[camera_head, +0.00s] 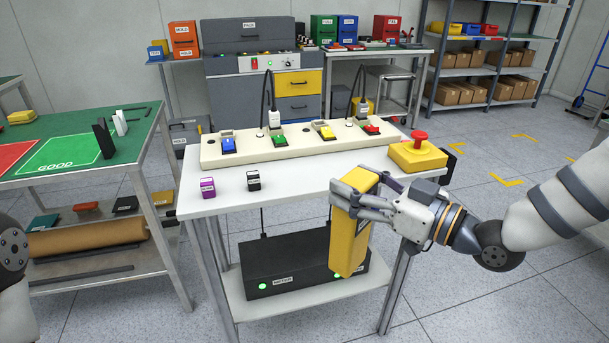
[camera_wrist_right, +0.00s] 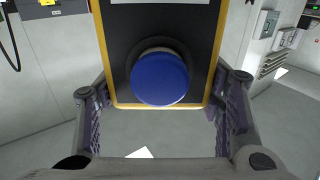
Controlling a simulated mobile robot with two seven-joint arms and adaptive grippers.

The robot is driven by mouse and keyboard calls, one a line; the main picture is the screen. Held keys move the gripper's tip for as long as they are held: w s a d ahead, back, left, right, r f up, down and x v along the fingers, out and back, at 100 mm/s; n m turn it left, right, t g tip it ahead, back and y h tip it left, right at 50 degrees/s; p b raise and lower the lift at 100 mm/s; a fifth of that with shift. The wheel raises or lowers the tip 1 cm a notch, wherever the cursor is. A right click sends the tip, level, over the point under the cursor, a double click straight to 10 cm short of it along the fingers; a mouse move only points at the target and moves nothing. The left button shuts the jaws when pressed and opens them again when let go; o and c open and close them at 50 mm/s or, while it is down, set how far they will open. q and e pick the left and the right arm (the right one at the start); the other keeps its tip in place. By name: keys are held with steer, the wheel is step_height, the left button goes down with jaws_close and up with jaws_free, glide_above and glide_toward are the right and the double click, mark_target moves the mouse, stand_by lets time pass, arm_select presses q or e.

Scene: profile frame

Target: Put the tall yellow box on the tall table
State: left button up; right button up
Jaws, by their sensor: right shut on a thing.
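The tall yellow box (camera_head: 346,240) is in my right gripper (camera_head: 364,203), roughly upright and slightly tilted, in front of the white table (camera_head: 305,182) near its front right corner. Its lower end hangs below the tabletop level. In the right wrist view the box (camera_wrist_right: 212,60) shows a dark face with yellow edges and a round blue button (camera_wrist_right: 160,78), with my fingers on both sides. The white table is a high table with a lower shelf; I cannot tell for sure that it is the tall one. My left gripper is out of view.
A cream console (camera_head: 300,146) with coloured switches fills the back of the white table, with a red-topped yellow button box (camera_head: 417,154) at right. Small purple (camera_head: 207,187) and black (camera_head: 253,181) blocks stand at front left. The tabletop's front middle is bare. A green-topped table (camera_head: 85,150) stands left.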

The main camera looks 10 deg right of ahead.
steer(key=w+r+m+t+h, duration=0.1)
steer(key=w+r+m+h, duration=0.15)
steer(key=r, duration=0.55)
steer(key=w+r+m+t+h, duration=0.1)
steer(key=w+r+m+h, duration=0.2)
steer(key=r, duration=0.4)
steer(key=w+r+m+t+h, duration=0.15)
steer(key=r+h, duration=0.25)
steer(key=r, duration=0.4)
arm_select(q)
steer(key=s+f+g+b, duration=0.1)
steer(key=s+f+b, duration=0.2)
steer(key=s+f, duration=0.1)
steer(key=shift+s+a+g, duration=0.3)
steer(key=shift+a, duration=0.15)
arm_select(e)
steer(key=w+a+f, duration=0.2)
steer(key=w+f, duration=1.1)
steer(key=w, duration=0.1)
steer(key=shift+a+h, duration=0.3)
steer(key=shift+h, duration=0.05)
steer(key=shift+f, duration=0.1)
steer(key=o, duration=1.9)
steer(key=shift+f, duration=0.15)
